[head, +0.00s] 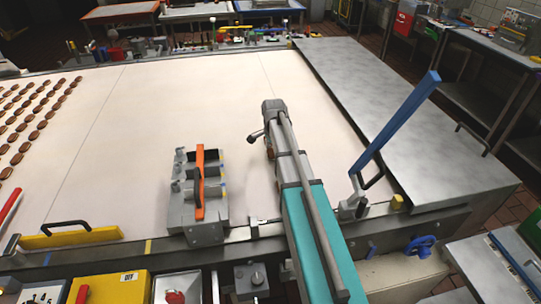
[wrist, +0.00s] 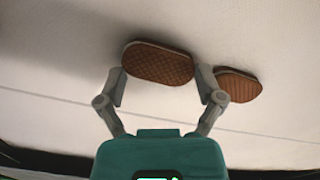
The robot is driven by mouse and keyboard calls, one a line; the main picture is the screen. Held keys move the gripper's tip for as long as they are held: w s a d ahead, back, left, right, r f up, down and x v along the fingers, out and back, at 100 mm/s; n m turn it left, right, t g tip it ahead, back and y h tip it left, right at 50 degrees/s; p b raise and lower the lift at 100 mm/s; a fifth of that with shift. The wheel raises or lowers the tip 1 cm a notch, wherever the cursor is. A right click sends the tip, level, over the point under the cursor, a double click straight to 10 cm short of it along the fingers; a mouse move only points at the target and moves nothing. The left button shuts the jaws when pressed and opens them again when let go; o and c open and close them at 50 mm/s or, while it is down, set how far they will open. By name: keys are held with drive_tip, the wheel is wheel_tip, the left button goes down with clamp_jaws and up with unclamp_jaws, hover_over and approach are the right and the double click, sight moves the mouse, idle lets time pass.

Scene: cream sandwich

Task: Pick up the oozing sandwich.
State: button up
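In the wrist view, a brown oval sandwich (wrist: 158,63) with a waffle-like top lies on the pale belt, directly ahead of my gripper (wrist: 163,80). My gripper is open, with one finger at each end of this sandwich; whether they touch it is unclear. A second brown sandwich (wrist: 238,86) with a lined top and pale edge lies to the right, just outside the right finger. I cannot tell from this view which one oozes. In the head view my teal and grey arm reaches over the belt, and my fingers are hidden.
The pale belt (head: 215,95) is mostly clear. Rows of brown sandwiches (head: 35,125) lie at its left. A grey fixture with an orange bar (head: 199,185) stands close left of my arm. A blue lever (head: 405,115) rises at the right, beside a metal table (head: 400,85).

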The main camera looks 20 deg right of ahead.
drive_tip(key=shift+r, duration=0.1)
idle(0.3)
wheel_tip(320, 180, up, 2)
drive_tip(key=p, duration=0.2)
drive_tip(key=shift+r+p, duration=0.25)
drive_tip(key=shift+p, duration=0.1)
drive_tip(key=shift+s+d+r+p, duration=0.1)
drive_tip(key=shift+s+r+p, duration=1.6)
drive_tip(key=shift+s, duration=0.65)
drive_tip(key=shift+s+d+r+p, duration=0.1)
drive_tip(key=shift+s+r+p, duration=1.65)
drive_tip(key=shift+s, duration=0.55)
drive_tip(key=shift+s+d+r+p, duration=0.1)
drive_tip(key=shift+s+r+p, duration=1.6)
drive_tip(key=shift+s, duration=0.65)
drive_tip(key=shift+a, duration=0.1)
drive_tip(key=shift+f, duration=0.1)
drive_tip(key=shift+s+f+b, duration=0.1)
drive_tip(key=shift+f+b, duration=0.85)
drive_tip(key=shift+b, duration=0.05)
